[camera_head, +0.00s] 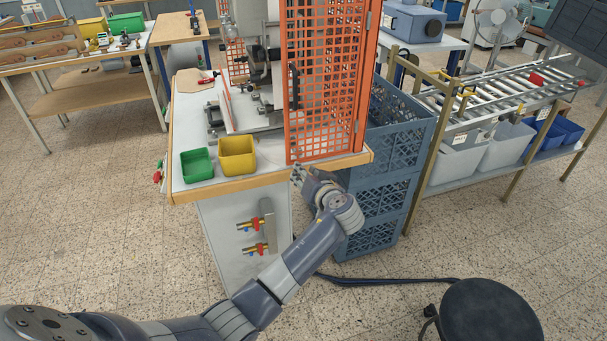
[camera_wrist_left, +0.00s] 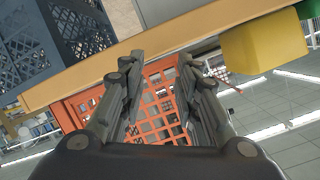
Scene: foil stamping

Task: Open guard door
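The orange mesh guard door (camera_head: 322,95) stands upright on the right part of the machine's bench. A dark upright handle (camera_head: 294,86) shows near its left edge, and hinges show at its right edge. My left gripper (camera_head: 299,176) is just in front of the bench's front edge, below and near the door's lower corner. In the left wrist view, the left gripper (camera_wrist_left: 161,62) has its fingers apart with nothing between them. Orange mesh (camera_wrist_left: 155,112) shows behind and between the fingers; contact cannot be seen. My right gripper is in neither view.
A green bin (camera_head: 197,164) and a yellow bin (camera_head: 237,156) sit on the bench's front left. Stacked blue crates (camera_head: 384,190) stand close on the right, beside a roller conveyor (camera_head: 505,92). A dark stool (camera_head: 488,312) is at front right. Floor at left is clear.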

